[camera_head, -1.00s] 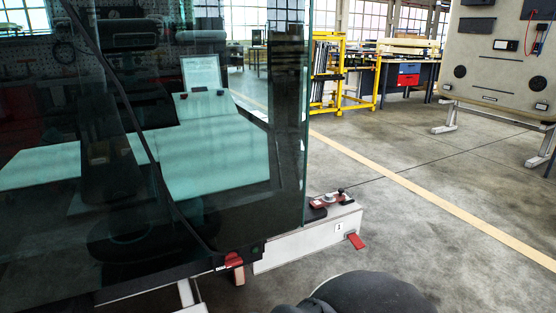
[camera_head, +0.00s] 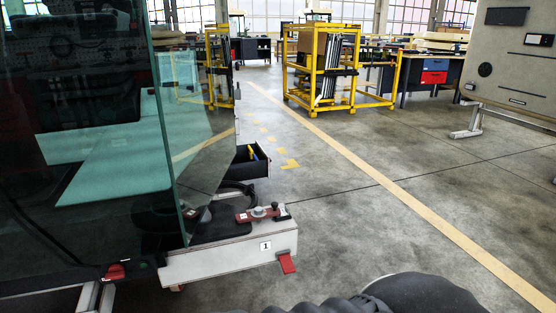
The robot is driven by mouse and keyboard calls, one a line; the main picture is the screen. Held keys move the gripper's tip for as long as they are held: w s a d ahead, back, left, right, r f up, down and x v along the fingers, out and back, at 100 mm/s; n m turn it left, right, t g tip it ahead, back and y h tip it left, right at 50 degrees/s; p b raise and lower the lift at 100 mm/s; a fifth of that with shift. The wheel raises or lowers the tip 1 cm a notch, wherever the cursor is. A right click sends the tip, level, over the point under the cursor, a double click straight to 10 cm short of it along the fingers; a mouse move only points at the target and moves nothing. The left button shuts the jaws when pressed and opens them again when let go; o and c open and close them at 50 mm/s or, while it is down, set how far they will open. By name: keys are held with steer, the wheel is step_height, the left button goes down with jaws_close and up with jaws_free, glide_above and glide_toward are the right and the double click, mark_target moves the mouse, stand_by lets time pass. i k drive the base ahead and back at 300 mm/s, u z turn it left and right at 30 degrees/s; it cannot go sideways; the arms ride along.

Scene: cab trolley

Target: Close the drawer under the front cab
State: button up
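The cab (camera_head: 100,130) with large tinted glass panes fills the left of the head view. Its low white base (camera_head: 215,262), marked with a 1, sticks out to the right and carries a red tab (camera_head: 287,263). Just beyond the glass edge, a dark drawer (camera_head: 241,172) stands pulled open, with small yellow and blue items (camera_head: 253,152) inside. The glass and cab hide what the drawer slides into, so I cannot tell which cab it belongs to. My gripper is not in view; dark rounded parts, likely of my arm, show at the bottom edge.
A red clamp-like fitting (camera_head: 262,212) sits on top of the white base. Open concrete floor (camera_head: 370,210) with a yellow line lies to the right. A yellow rack (camera_head: 325,65) and a bench with red and blue drawers (camera_head: 433,72) stand farther back. A beige panel (camera_head: 520,60) is at the right.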

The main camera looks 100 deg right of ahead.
mark_target(240, 169)
steer(key=z, duration=4.55)
steer(key=i, duration=4.45)
steer(key=u, duration=2.7)
steer(key=i, duration=0.55)
